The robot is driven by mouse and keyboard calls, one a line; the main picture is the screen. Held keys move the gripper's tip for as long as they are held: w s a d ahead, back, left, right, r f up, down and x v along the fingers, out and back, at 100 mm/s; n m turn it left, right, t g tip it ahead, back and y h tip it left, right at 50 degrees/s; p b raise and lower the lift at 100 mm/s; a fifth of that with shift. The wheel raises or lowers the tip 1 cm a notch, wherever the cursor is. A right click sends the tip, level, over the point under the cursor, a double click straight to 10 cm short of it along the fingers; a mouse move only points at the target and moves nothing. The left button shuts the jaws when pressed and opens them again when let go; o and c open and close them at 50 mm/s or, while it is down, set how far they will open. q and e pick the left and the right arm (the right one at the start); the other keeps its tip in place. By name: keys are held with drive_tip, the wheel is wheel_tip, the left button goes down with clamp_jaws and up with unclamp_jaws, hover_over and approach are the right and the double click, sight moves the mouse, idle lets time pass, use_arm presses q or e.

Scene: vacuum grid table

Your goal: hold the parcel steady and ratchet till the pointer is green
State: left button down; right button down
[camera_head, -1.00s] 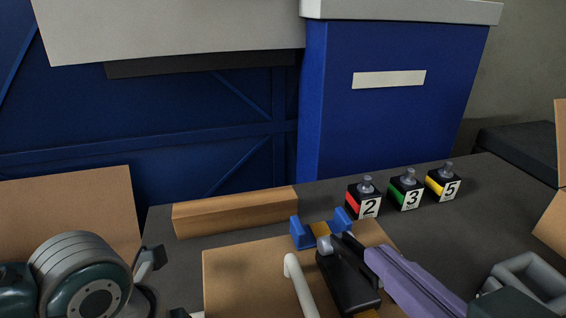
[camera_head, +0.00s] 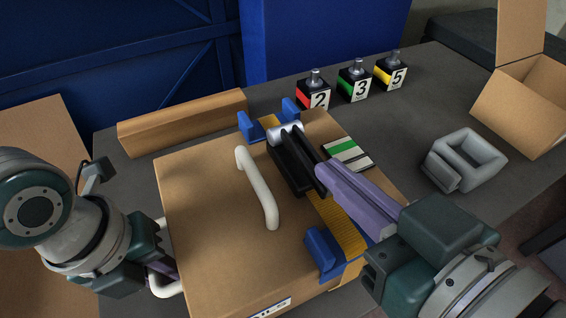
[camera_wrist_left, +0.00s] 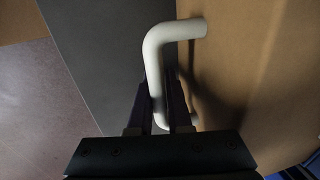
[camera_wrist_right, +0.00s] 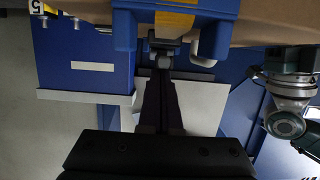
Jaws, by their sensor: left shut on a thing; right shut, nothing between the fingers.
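The brown parcel (camera_head: 205,205) lies on the table with a yellow strap (camera_head: 340,225) over it and blue corner pieces (camera_head: 325,250) under the strap. A black ratchet (camera_head: 288,168) with a grey bar (camera_head: 286,133) sits on the strap. A card with green, white and black bands (camera_head: 347,153) lies beside it; I cannot make out a pointer. My left gripper (camera_head: 163,275) is shut on the parcel's white side handle (camera_wrist_left: 158,55). My right gripper (camera_head: 300,148) is shut and empty, its tips at the ratchet's grey bar (camera_wrist_right: 165,60); whether they touch is unclear.
Blocks marked 2 (camera_head: 314,92), 3 (camera_head: 354,82) and 5 (camera_head: 391,72) stand behind the parcel. A grey looped piece (camera_head: 468,160) and an open carton (camera_head: 525,105) are at right. A long brown block (camera_head: 180,122) lies at back left. A white handle (camera_head: 256,190) arches over the parcel's top.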

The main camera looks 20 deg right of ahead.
drive_tip(key=shift+s+d+f+g, duration=0.1)
drive_tip(key=shift+s+f+g, duration=0.25)
drive_tip(key=shift+f, duration=0.4)
drive_tip(key=shift+s+r, duration=0.15)
drive_tip(key=shift+s, duration=0.05)
drive_tip(key=v, duration=1.1)
drive_tip(key=shift+r, duration=0.4)
